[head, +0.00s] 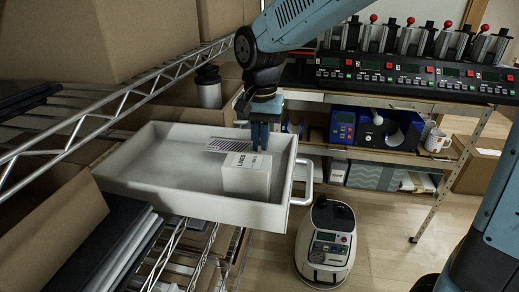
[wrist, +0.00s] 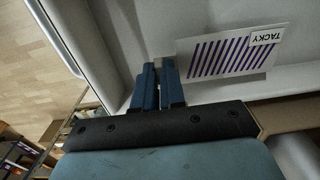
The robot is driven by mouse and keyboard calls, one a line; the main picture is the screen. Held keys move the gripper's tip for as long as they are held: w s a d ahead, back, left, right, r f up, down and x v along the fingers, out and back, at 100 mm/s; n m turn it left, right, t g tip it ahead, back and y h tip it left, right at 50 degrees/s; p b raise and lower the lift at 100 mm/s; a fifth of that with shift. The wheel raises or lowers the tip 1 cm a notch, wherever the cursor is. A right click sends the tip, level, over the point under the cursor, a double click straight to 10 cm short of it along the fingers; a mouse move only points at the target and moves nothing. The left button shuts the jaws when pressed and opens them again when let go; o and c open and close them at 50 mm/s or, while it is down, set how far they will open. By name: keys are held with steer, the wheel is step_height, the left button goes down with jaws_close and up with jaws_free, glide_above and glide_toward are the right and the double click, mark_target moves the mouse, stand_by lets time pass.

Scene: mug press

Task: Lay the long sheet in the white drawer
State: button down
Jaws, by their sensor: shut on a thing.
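The long sheet is a pale card with dark purple stripes (head: 226,145); in the wrist view it (wrist: 222,56) also carries a "TACKY" label. The white drawer (head: 135,183) is pulled out, and its front wall and floor show in the wrist view (wrist: 103,52). My gripper (head: 260,146) points down over the right part of the drawer. Its blue fingers (wrist: 158,68) are close together at one short end of the sheet. The actual grip line is hidden. The sheet extends left from the fingers in the head view, over the drawer's inside; I cannot tell if it touches the floor.
A white box with printed lettering (head: 246,178) stands in the drawer right by my gripper. The drawer's handle (head: 307,182) sticks out at the right. A metal rack (head: 80,115) and cardboard box (head: 45,215) are at the left. The drawer's left part is clear.

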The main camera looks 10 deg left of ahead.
steer(key=shift+f, duration=1.65)
steer(key=c, duration=1.2)
jaws_free()
steer(key=shift+r, duration=0.1)
step_height(320, 180, up, 12)
steer(key=shift+f, duration=0.1)
steer(key=shift+d, duration=0.1)
